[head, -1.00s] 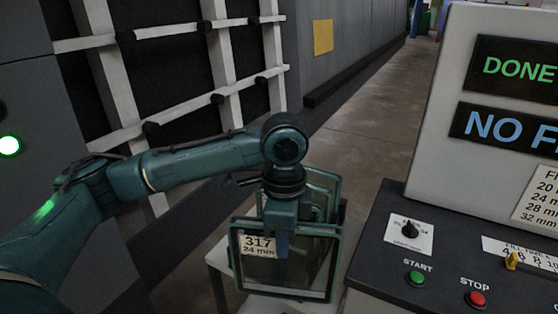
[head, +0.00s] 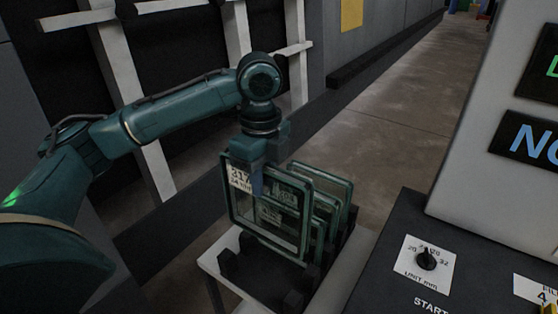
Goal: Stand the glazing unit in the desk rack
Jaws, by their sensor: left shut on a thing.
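The glazing unit (head: 268,236) is a square pane with a dark green frame and a label reading 317 and 24 mm, the second line partly blurred. My left gripper (head: 257,180) is shut on its top edge and holds it upright, slightly tilted in the picture. The desk rack (head: 232,268) is a dark slotted holder on a small white stand, below and around the unit. Several similar panes stand in it just behind and to the right. I cannot tell whether the unit's lower edge touches the rack. My right gripper is out of view.
The dark control panel (head: 395,285) with a dial (head: 427,258) stands close to the right of the rack. A white-barred frame (head: 150,150) stands behind my left arm. The floor aisle (head: 385,130) behind the rack is clear.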

